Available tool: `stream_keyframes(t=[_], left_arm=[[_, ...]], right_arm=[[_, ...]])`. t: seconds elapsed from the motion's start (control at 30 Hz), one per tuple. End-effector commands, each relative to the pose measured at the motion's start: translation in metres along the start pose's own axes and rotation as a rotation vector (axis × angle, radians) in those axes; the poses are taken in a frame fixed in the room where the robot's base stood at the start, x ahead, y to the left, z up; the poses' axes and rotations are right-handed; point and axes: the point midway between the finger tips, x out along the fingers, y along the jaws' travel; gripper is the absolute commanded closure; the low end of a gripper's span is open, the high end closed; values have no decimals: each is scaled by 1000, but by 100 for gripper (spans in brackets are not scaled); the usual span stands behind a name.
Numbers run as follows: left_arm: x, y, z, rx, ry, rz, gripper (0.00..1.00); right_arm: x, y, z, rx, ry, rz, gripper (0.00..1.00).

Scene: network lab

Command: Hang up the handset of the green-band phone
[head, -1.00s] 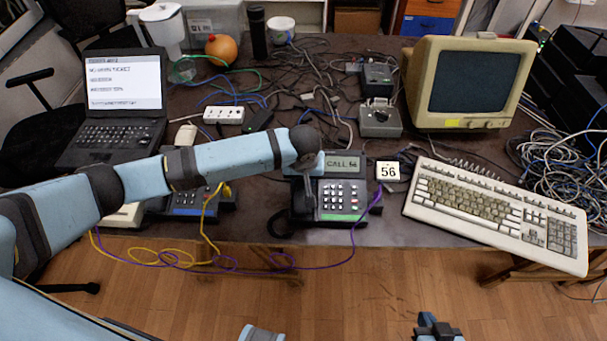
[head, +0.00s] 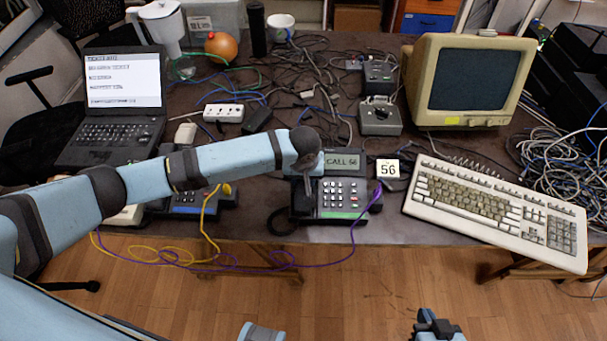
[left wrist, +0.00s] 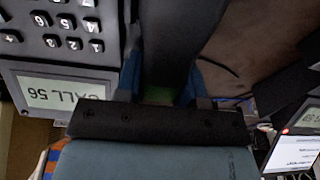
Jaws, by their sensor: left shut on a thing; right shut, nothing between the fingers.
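The green-band phone (head: 342,202) sits at the front middle of the desk, its screen reading "CALL 56". A green strip runs below its keys. Its dark handset (head: 303,203) is at the phone's left side. My left gripper (head: 307,181) reaches down over it, largely hidden by my wrist. In the left wrist view, the fingers (left wrist: 160,85) are shut on the dark handset (left wrist: 168,35), with the keypad beside it. I cannot tell whether the handset touches the cradle. My right gripper (head: 436,326) is low at the bottom edge, away from the desk, shut and empty.
A second phone (head: 188,203) is partly under my left arm. A "56" card (head: 388,168) and a keyboard (head: 497,213) lie to the right. Yellow and purple cables (head: 250,268) hang over the front edge. A laptop (head: 118,100) and monitor (head: 470,82) stand behind.

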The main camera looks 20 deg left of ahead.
Motion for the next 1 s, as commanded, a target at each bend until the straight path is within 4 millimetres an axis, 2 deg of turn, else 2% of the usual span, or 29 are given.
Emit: stream_keyframes(t=[0.27, 0.3, 0.4, 0.43, 0.8, 1.0], left_arm=[[4, 0, 0, -1, 1, 0, 92], [4, 0, 0, -1, 1, 0, 59], [4, 0, 0, -1, 1, -1, 36], [4, 0, 0, -1, 1, -1, 34], [4, 0, 0, 0, 0, 1, 34], [-30, 0, 0, 0, 2, 3, 34]], right_arm=[[0, 0, 0, 0, 0, 0, 100], [0, 0, 0, 0, 0, 0, 100], [0, 0, 0, 0, 0, 1, 100], [0, 0, 0, 0, 0, 1, 100], [0, 1, 0, -9, 7, 3, 100], [-1, 2, 4, -17, 4, 4, 100]])
